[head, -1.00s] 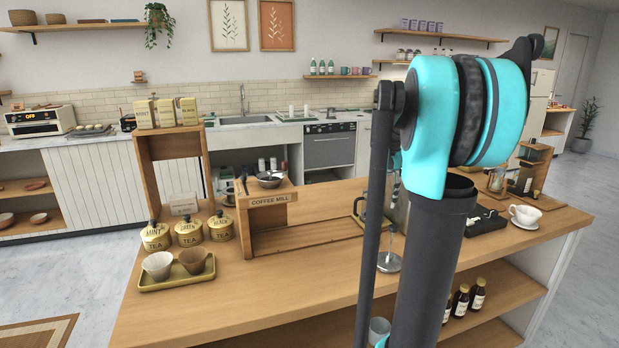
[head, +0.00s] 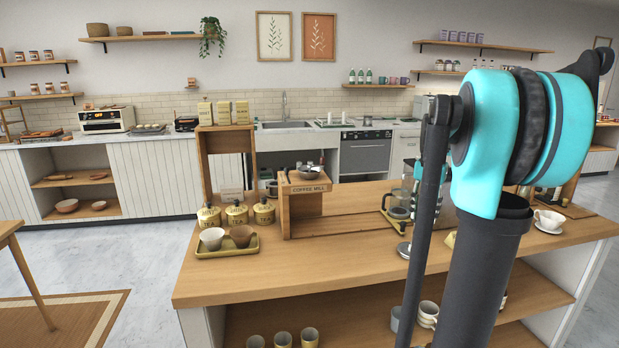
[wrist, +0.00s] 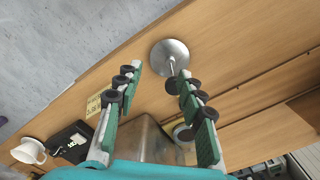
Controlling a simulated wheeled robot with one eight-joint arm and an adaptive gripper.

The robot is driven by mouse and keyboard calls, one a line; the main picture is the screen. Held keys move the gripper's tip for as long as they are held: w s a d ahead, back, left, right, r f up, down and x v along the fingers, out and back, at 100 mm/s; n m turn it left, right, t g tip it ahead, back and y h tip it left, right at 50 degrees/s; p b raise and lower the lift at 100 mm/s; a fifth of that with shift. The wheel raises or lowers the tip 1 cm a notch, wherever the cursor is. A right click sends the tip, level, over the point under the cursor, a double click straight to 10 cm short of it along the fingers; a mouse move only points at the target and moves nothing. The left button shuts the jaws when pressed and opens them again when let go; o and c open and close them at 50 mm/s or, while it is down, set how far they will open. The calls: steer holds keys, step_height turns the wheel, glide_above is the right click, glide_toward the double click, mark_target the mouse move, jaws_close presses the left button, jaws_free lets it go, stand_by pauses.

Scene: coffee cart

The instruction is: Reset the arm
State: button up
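My gripper (wrist: 157,98) shows in the wrist view with its two green fingers spread apart and nothing between them. It hangs over the wooden counter (wrist: 235,75). A round metal disc with a thin stem (wrist: 170,57) stands on the counter just beyond the fingertips, apart from them.
The coffee mill stand (head: 305,189), tea tins (head: 237,214) and a tray with two cups (head: 225,250) stand on the counter's left half. A glass carafe (head: 398,207) is near its middle. A white cup (head: 548,220) sits at the right. The counter's front strip (head: 300,278) is clear.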

steer(key=s+a+f+n+t, duration=0.2)
steer(key=s+a+f, duration=0.5)
steer(key=s+f, duration=0.4)
steer(key=s+a+f+n+t, duration=0.2)
steer(key=s+a+f+n, duration=0.2)
steer(key=s+a+f, duration=0.3)
steer(key=s+f, duration=0.4)
steer(key=shift+a+f+n, duration=0.15)
steer(key=shift+a+n, duration=0.15)
steer(key=shift+n, duration=0.1)
steer(key=shift+d, duration=0.1)
stand_by(1.6)
